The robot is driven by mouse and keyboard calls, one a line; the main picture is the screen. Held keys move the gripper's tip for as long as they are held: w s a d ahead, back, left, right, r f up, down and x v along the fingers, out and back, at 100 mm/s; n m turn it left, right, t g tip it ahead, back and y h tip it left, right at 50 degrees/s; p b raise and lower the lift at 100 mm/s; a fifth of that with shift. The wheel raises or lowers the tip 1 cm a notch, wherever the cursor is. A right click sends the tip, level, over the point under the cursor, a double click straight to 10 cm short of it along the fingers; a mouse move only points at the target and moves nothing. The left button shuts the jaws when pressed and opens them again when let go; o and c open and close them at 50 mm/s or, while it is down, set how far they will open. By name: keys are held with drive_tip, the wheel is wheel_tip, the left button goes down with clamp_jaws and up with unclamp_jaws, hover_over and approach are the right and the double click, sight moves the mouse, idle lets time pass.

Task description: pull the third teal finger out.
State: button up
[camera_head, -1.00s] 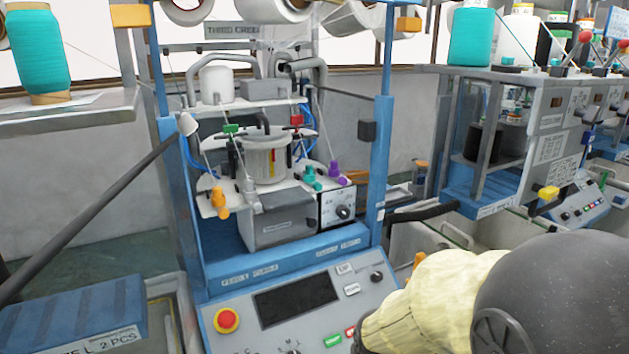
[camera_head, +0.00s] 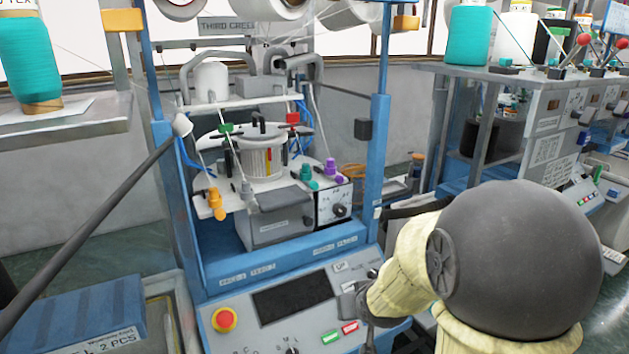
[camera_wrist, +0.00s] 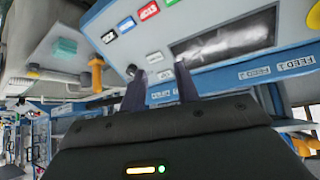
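The teal finger (camera_head: 306,173) stands at the right front of the white ring plate on the blue-framed knitting machine, just left of a purple finger (camera_head: 332,171). An orange finger (camera_head: 217,203), a green one (camera_head: 226,128) and a red one (camera_head: 293,118) sit around the same ring. My gripper (camera_wrist: 161,90) shows two dark fingers held apart with nothing between them, by the machine's front panel. In the head view my arm's cream wrist is low at the right of the panel, below and right of the teal finger; the fingertips are hard to make out there.
The front panel has a red stop button (camera_head: 225,319) and a dark screen (camera_head: 296,295). Blue uprights (camera_head: 377,150) frame the ring on both sides. A dark diagonal bar (camera_head: 90,230) crosses at left. Another machine (camera_head: 540,130) stands at right.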

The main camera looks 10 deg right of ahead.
sight(316, 187)
drive_tip(key=w+d+r+n+t+y+p, duration=0.1)
drive_tip(key=w+r+t+y+p, duration=0.3)
drive_tip(key=w+r+t, duration=0.5)
drive_tip(key=w+r+y, duration=0.2)
drive_tip(key=w+r, duration=0.1)
drive_tip(key=r, duration=0.2)
drive_tip(key=shift+r+n, duration=0.4)
drive_tip(key=shift+w, duration=0.25)
drive_tip(key=p+x, duration=0.7)
drive_tip(key=x, duration=0.9)
drive_tip(key=shift+w, duration=0.2)
drive_tip(key=shift+w+a+f, duration=0.1)
drive_tip(key=shift+w+a, duration=0.1)
drive_tip(key=shift+w, duration=0.2)
drive_tip(key=shift+c, duration=0.2)
clamp_jaws()
